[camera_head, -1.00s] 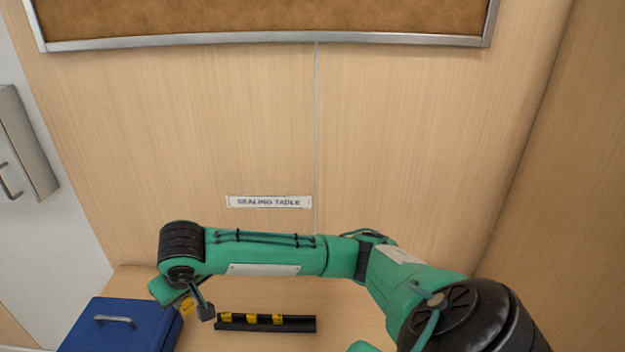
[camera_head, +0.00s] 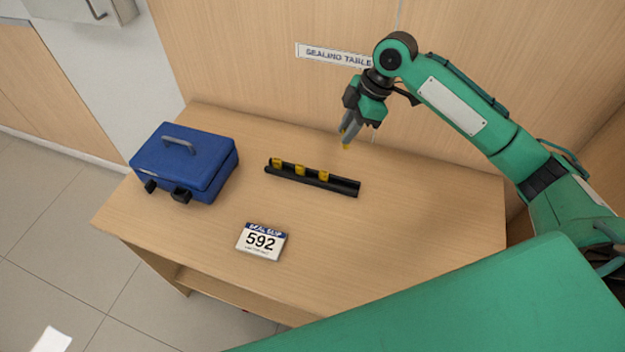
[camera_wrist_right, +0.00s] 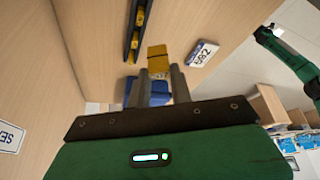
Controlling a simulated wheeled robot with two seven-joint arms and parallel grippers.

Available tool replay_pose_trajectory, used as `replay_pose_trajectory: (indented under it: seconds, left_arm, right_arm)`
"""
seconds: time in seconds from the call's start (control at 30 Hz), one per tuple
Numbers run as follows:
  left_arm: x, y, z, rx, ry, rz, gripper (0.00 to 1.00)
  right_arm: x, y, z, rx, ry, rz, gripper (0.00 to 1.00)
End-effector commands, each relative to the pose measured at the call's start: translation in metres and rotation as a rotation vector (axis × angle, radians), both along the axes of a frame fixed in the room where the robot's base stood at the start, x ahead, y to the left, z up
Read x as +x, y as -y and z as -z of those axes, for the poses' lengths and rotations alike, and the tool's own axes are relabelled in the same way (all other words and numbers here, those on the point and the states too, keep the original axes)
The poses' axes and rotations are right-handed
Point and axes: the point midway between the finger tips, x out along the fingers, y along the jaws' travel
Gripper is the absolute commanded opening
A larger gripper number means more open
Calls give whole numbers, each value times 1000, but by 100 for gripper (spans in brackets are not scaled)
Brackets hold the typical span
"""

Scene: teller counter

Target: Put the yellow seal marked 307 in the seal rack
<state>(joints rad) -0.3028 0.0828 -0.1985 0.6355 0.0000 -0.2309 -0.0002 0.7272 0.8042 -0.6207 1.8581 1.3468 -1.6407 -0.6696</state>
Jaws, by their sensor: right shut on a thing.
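My right gripper (camera_head: 347,134) is shut on a yellow seal (camera_head: 345,146), held above the table behind the right part of the seal rack. In the right wrist view the held seal (camera_wrist_right: 157,60) sits between the two fingertips (camera_wrist_right: 162,80); I cannot read a number on it. The seal rack (camera_head: 343,186) is a long black tray lying on the table. Three yellow seals stand in it, at the left (camera_head: 277,162), centre-left (camera_head: 299,170) and middle (camera_head: 323,175); its right end looks empty.
A blue case (camera_head: 188,160) stands at the table's left. A white seal slip (camera_head: 262,241) reading 592 lies in front of the rack. The wooden table (camera_head: 400,220) is clear right of the rack. A wall with a sealing table sign (camera_head: 333,55) rises behind.

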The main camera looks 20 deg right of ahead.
Motion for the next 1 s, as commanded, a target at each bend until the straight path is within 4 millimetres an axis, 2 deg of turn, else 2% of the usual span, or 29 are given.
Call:
replay_pose_trajectory:
  seconds: [0.4,0.5,0.67,0.77,0.87,1.0]
  left_arm:
    - [8,2,19,-2,11,-1,36]
    - [8,3,22,-3,11,-1,36]
    - [8,3,23,-4,7,-2,36]
    - [7,4,22,-4,7,-2,36]
    - [5,3,20,-4,7,-2,36]
    - [-6,1,18,-2,-7,-1,36]
  right_arm:
    - [4,17,-10,-1,4,-795,0]
    - [4,20,-13,-2,5,-931,0]
    - [4,22,-16,0,6,-1051,0]
    - [4,23,-7,1,3,-1075,0]
    - [3,23,13,2,1,-1077,0]
    - [3,23,51,2,0,-1075,0]
